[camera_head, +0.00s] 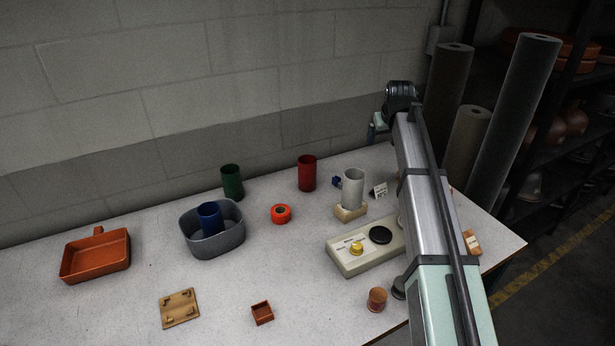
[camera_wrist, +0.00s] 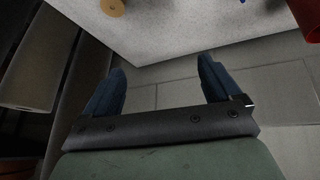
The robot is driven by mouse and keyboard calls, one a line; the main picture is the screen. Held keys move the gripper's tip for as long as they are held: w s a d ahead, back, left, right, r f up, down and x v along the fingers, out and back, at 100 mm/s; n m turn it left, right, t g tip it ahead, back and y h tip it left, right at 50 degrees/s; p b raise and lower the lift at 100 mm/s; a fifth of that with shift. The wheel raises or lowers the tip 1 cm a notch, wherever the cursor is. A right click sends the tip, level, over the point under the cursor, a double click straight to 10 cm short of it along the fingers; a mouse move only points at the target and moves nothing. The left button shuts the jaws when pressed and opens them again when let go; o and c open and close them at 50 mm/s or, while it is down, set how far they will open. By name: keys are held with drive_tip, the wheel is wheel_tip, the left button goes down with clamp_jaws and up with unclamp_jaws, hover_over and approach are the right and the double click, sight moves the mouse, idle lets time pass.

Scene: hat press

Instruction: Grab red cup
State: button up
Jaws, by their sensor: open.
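The red cup (camera_head: 307,173) stands upright at the back of the table, near the wall. A red shape at the right edge of the wrist view (camera_wrist: 287,20) looks like the same cup, cut off by the frame. My gripper (camera_wrist: 162,70) is open, with its two dark blue fingers spread and nothing between them. In the head view it is mostly hidden behind my arm, near the wall, to the right of the red cup and apart from it.
A green cup (camera_head: 232,182) stands left of the red cup. A blue cup (camera_head: 210,218) sits in a grey tub (camera_head: 226,240). Tall rolls (camera_head: 513,125) stand beyond the table's right edge.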

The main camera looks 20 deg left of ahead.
drive_tip(key=g+y, duration=0.1)
drive_tip(key=g, duration=0.1)
approach(307, 166)
drive_tip(key=w, duration=0.1)
drive_tip(key=shift+w+a+r+x, duration=0.1)
drive_tip(key=shift+w+x, duration=0.1)
drive_tip(key=shift+x, duration=2)
drive_tip(key=shift+w+a+r+x, duration=0.1)
drive_tip(key=shift+w+x, duration=0.15)
drive_tip(key=shift+x, duration=2)
drive_tip(key=shift+w+a+r+x, duration=0.1)
drive_tip(key=shift+w+x, duration=0.1)
drive_tip(key=shift+x, duration=2)
drive_tip(key=c, duration=1.1)
drive_tip(key=shift+r, duration=0.15)
